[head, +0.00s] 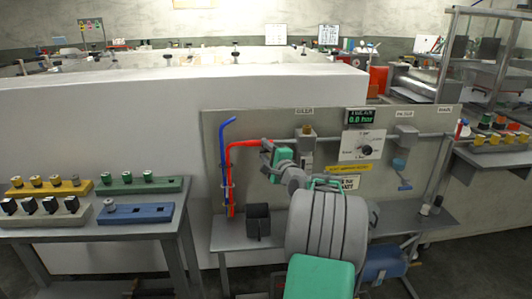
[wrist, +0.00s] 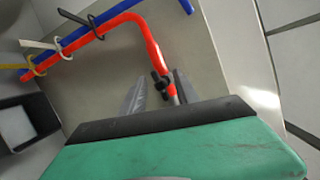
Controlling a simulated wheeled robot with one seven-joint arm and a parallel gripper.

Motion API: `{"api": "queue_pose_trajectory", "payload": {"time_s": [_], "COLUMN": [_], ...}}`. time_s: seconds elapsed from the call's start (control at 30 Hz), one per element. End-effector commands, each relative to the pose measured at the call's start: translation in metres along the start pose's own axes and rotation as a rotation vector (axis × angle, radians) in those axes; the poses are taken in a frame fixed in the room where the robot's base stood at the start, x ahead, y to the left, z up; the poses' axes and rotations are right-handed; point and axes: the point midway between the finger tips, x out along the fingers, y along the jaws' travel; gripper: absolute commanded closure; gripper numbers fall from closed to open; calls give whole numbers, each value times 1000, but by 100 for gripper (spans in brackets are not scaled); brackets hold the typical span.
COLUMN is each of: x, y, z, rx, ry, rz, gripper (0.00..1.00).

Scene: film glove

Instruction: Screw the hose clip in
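The red hose (head: 243,144) bends over from its upright run beside the blue hose (head: 225,150). In the wrist view the red hose (wrist: 150,40) ends between my fingers, with a black hose clip (wrist: 160,83) around its end. A grey stub shows just past the clip. My gripper (wrist: 158,90) is open around the clip. The left finger stands clear of it; the right finger is close, and I cannot tell if it touches. In the head view my gripper (head: 266,150) is at the hose end, and the clip is too small to make out.
A black bin (head: 258,234) stands on the bench below the hoses, also at left in the wrist view (wrist: 38,115). The panel (head: 385,190) carries an oiler, a gauge and a dial. Several coloured racks stand on the left table (head: 90,232).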

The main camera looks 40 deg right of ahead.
Motion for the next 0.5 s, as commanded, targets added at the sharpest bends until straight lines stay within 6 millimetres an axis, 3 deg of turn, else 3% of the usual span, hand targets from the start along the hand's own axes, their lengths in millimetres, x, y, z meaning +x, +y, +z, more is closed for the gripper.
{"api": "queue_pose_trajectory", "payload": {"time_s": [0.3, 0.5], "x": [-57, -76], "y": [0, 0], "z": [-2, 0], "rx": [2, 0], "ry": [5, 1], "rz": [0, 1], "gripper": [63, 63]}}
